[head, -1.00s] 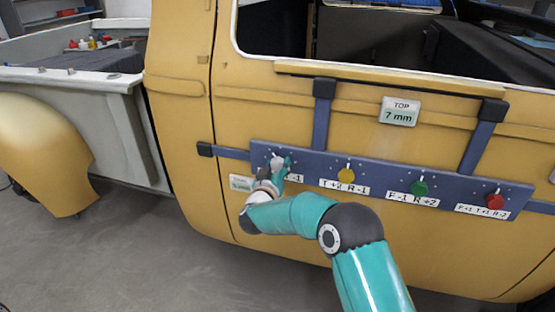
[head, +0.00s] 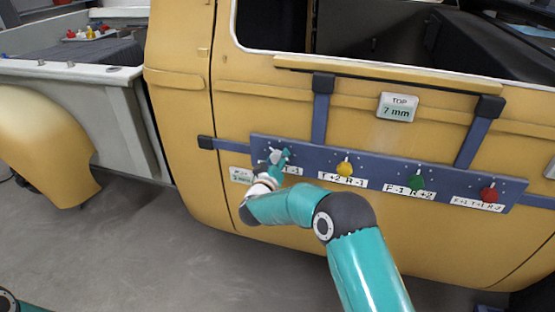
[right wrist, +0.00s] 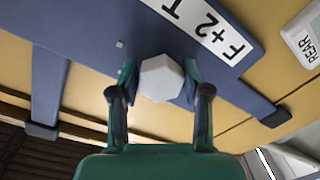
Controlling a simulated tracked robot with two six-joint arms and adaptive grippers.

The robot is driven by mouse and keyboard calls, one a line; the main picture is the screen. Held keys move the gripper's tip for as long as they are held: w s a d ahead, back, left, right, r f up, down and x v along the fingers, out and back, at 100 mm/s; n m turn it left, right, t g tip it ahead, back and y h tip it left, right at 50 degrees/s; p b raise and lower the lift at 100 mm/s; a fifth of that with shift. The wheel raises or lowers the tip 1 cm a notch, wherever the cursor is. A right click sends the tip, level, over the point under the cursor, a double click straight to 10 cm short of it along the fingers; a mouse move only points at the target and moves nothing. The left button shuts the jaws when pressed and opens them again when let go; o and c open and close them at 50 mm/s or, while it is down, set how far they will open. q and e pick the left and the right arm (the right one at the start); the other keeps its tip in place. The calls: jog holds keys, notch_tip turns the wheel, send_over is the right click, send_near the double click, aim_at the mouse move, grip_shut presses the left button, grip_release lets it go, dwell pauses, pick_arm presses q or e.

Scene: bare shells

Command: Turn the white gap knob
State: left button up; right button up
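The white gap knob (head: 275,157) is at the left end of the blue panel (head: 385,170) on the yellow vehicle's side. In the right wrist view the white knob (right wrist: 161,78) shows as a pale faceted block. My right gripper (head: 281,160) is at this knob, partly hiding it in the head view. In the right wrist view its two fingers (right wrist: 157,82) stand on either side of the knob. A small gap shows at the left finger; the right finger is very close, contact unclear. My left gripper is not in view.
Yellow (head: 344,169), green (head: 417,183) and red (head: 489,195) knobs sit along the panel to the right, with labels below. A "TOP 7 mm" display (head: 398,107) is above the panel. A small display (head: 241,175) is below its left end.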

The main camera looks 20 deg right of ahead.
jog(key=o, duration=0.4)
jog(key=shift+a, duration=0.2)
jog(key=shift+d, duration=0.1)
jog(key=v, duration=1.2)
